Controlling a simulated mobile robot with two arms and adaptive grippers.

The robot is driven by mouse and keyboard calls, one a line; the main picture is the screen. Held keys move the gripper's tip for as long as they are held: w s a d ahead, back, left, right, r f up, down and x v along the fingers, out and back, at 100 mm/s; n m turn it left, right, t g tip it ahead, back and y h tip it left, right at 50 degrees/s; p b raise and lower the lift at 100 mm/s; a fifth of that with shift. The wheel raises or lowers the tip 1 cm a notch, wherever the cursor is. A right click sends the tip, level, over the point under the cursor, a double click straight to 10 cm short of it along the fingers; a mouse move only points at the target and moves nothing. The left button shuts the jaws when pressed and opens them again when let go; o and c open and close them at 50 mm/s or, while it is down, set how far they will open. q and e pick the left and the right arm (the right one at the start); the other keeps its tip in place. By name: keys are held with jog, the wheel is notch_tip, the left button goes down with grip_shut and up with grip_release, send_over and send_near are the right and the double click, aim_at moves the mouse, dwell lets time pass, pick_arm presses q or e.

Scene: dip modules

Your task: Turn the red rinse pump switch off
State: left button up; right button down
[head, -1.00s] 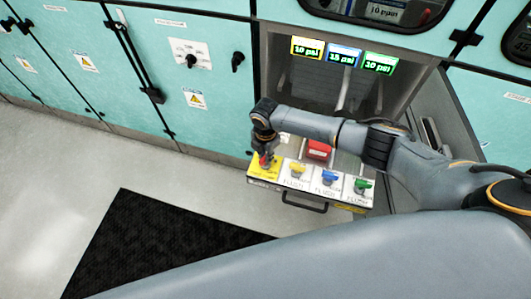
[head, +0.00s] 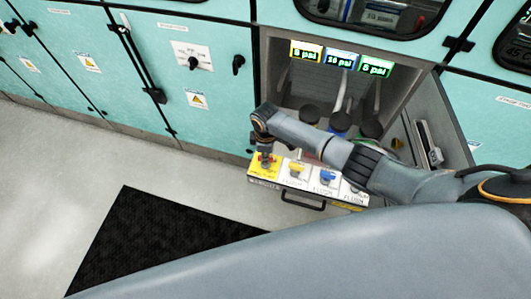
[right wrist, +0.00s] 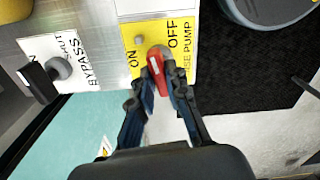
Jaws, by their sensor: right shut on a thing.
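The rinse pump panel (head: 259,174) is a yellow plate at the left end of a shelf in the open bay. In the right wrist view the yellow panel (right wrist: 186,72) reads ON on the left and OFF on the right. The red switch (right wrist: 154,73) is an elongated handle on this panel, between the fingers of my right gripper (right wrist: 161,85). The right gripper (head: 266,161) is shut on it. Which label the handle points to I cannot tell for sure. My left gripper is not in view.
Yellow (head: 296,171) and blue (head: 327,176) knobs sit on white panels to the right. A black bypass knob (right wrist: 57,69) is beside the yellow panel. Dark caps (head: 310,115) stand behind my arm. A black mat (head: 150,240) lies on the floor.

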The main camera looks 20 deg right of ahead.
jog(key=shift+m+p, duration=0.35)
jog(key=shift+m, duration=0.75)
jog(key=c, duration=1.3)
grip_release()
notch_tip(320, 180, up, 12)
jog(key=shift+a, duration=0.1)
